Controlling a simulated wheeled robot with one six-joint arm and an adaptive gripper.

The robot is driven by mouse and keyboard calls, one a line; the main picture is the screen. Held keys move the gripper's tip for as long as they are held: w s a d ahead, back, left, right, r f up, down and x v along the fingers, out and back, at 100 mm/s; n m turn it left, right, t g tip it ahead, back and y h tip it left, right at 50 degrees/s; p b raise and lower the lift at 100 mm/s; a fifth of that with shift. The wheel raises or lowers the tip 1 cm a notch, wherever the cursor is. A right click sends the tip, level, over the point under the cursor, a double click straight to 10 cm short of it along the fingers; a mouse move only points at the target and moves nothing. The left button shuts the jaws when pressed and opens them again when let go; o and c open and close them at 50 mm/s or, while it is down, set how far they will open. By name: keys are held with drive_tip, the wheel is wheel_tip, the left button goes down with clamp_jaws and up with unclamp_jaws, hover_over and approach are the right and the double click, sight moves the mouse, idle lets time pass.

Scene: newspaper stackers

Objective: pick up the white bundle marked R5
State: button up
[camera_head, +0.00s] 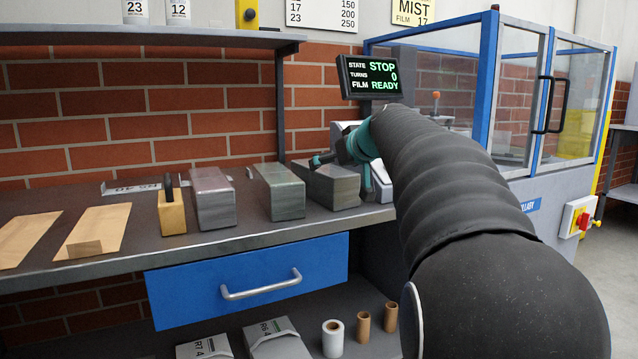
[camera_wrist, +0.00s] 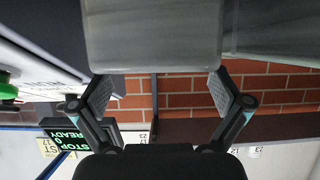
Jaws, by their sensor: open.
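No R5 mark is readable on any bundle. On the bench in the head view stand a dark grey bundle (camera_head: 333,188), a grey-green bundle (camera_head: 280,193) and a grey-pink bundle (camera_head: 213,200). My gripper (camera_head: 343,160) is at the dark grey bundle, at its right rear, partly hidden by my arm. In the wrist view my gripper (camera_wrist: 162,88) is open, with a finger near each side edge of a pale grey block (camera_wrist: 152,35). Nothing is visibly gripped; I cannot tell whether the fingers touch it.
White packs (camera_head: 278,343) with printed labels, a white roll (camera_head: 333,340) and brown rolls sit on the lower shelf. A yellow block (camera_head: 171,215) and brown sheets (camera_head: 95,228) lie at the bench's left. An upper shelf (camera_head: 140,37) overhangs the left. A glazed blue-framed machine (camera_head: 488,85) stands right.

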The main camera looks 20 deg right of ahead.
sight(323, 167)
drive_tip(key=shift+a+x, duration=0.15)
drive_tip(key=shift+x, duration=1.3)
drive_tip(key=shift+a+x, duration=0.1)
drive_tip(key=shift+x, duration=1.35)
drive_tip(key=c, duration=1.5)
drive_tip(key=shift+r, duration=0.2)
drive_tip(key=c, duration=0.4)
